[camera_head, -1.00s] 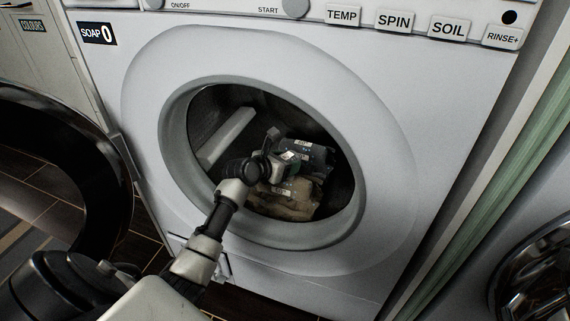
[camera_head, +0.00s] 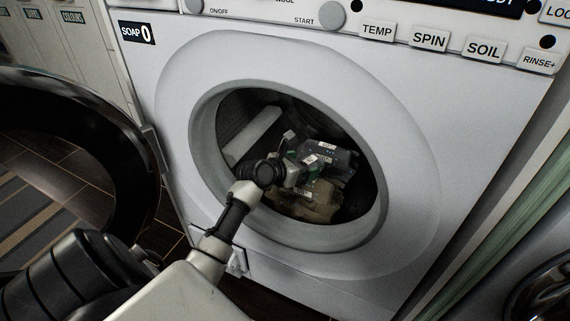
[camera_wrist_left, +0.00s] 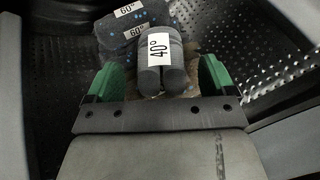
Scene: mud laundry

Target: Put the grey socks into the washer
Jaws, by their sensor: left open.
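The white washer (camera_head: 408,165) stands with its round door opening facing me. My left arm reaches through the opening, and my left gripper (camera_head: 300,172) is inside the drum. In the left wrist view my left gripper (camera_wrist_left: 160,77) is open, its green fingers apart on either side of a rolled pair of grey socks (camera_wrist_left: 174,80) with a 40° label. The socks lie in the drum; whether the fingers touch them I cannot tell. Dark speckled socks (camera_wrist_left: 107,31) with 60° labels lie just beyond. A brown cloth item (camera_head: 310,207) lies in the drum too. My right gripper is not in view.
The washer's dark round door (camera_head: 140,175) hangs open at the left. The drum's light paddle (camera_head: 253,137) is beside the gripper. Labelled bins (camera_head: 55,45) stand at the back left, and a striped rug (camera_head: 35,215) lies on the tiled floor.

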